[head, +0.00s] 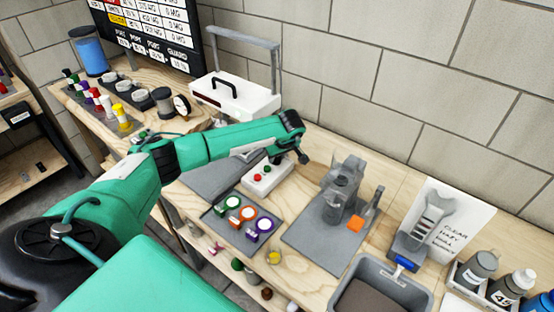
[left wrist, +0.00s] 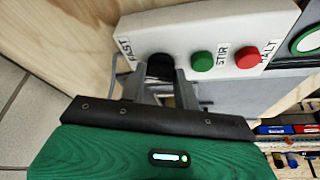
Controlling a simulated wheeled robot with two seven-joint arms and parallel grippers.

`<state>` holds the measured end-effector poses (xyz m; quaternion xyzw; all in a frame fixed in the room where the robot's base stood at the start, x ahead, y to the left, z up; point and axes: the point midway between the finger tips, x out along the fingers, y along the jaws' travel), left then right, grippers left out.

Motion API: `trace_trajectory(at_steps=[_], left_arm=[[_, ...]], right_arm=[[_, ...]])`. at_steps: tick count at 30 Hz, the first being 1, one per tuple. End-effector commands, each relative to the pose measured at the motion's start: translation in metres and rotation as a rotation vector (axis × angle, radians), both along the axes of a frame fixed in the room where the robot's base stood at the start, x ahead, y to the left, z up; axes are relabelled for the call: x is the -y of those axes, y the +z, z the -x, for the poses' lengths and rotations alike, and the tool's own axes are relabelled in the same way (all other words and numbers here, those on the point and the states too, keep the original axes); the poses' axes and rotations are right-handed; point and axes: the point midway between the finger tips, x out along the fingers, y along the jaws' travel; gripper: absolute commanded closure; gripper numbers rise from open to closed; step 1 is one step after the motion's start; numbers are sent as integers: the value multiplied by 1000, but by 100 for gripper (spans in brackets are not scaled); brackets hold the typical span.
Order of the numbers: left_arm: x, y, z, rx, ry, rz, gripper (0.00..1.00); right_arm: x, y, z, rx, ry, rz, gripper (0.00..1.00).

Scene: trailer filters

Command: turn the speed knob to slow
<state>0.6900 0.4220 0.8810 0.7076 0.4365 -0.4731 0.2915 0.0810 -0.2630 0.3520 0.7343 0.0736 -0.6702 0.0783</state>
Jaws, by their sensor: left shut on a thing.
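The white control box (head: 262,186) stands on the bench in the head view, its far end partly behind my left arm. In the left wrist view, the box (left wrist: 215,25) carries a black speed knob (left wrist: 160,66), the word FAST beside it, a green button (left wrist: 201,60) labelled STIR and a red button (left wrist: 247,57) labelled HALT. My left gripper (left wrist: 160,76) is shut on the knob, a finger on either side. The knob's pointer and any SLOW label are hidden. My right gripper is not in view.
A grey tray with green, orange and purple ringed pieces (head: 241,216) lies in front of the box. A grey stand (head: 342,185) on a dark mat is to its right. A grey bin (head: 424,300) and bottles (head: 478,266) are farther right. A white case (head: 235,98) stands behind my arm.

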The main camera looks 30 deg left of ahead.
Motion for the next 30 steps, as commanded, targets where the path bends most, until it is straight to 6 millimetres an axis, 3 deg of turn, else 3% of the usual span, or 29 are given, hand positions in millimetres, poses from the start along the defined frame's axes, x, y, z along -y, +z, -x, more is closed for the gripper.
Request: trace_trajectory(at_steps=[14,24,30], left_arm=[[1,-2,-5,2,455,-1,92],[0,-1,-7,2,769,-1,92],[-1,0,-7,2,921,-2,92]], right_arm=[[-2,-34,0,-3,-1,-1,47],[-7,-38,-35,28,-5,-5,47],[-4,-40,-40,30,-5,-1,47]])
